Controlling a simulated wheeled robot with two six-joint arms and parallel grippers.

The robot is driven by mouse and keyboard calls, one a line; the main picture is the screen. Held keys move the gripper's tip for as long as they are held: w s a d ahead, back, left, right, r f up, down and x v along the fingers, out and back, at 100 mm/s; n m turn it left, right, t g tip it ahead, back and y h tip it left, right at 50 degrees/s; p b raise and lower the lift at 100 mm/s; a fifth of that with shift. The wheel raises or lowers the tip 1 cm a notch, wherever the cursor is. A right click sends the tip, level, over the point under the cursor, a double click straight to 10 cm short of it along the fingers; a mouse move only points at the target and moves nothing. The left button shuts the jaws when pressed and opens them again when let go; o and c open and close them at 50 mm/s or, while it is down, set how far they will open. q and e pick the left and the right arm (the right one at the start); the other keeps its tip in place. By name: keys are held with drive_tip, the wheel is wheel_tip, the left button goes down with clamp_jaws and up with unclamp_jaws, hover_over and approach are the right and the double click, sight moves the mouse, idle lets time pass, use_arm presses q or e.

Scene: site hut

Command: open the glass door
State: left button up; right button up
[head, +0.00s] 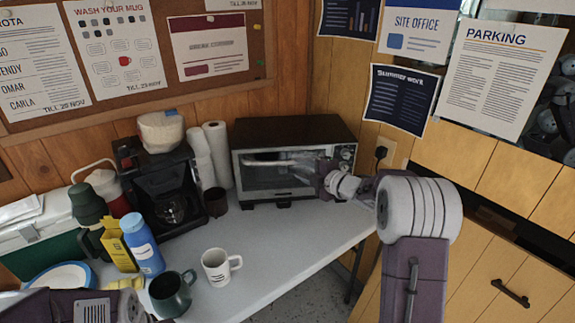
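The toaster oven (300,132) stands at the back of the white table against the wood wall. Its glass door (265,178) is upright and looks shut. A pale bar handle (270,161) runs across the upper part of the door. My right gripper (319,174) is at the right end of the door front, close to the handle's right end. Its fingers are small and dark here; I cannot tell whether they touch the handle or are open. My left arm shows at the bottom left edge, but its gripper is not visible.
A white mug (219,267) and a dark green mug (172,294) stand on the table (270,245) in front. The table before the oven is clear.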

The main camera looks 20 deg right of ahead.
sight(288, 164)
drive_tip(key=x, duration=0.7)
drive_tip(key=shift+w+a+f, duration=0.1)
drive_tip(key=shift+w+a, duration=0.1)
drive_tip(key=shift+w, duration=0.1)
clamp_jaws()
idle(0.9)
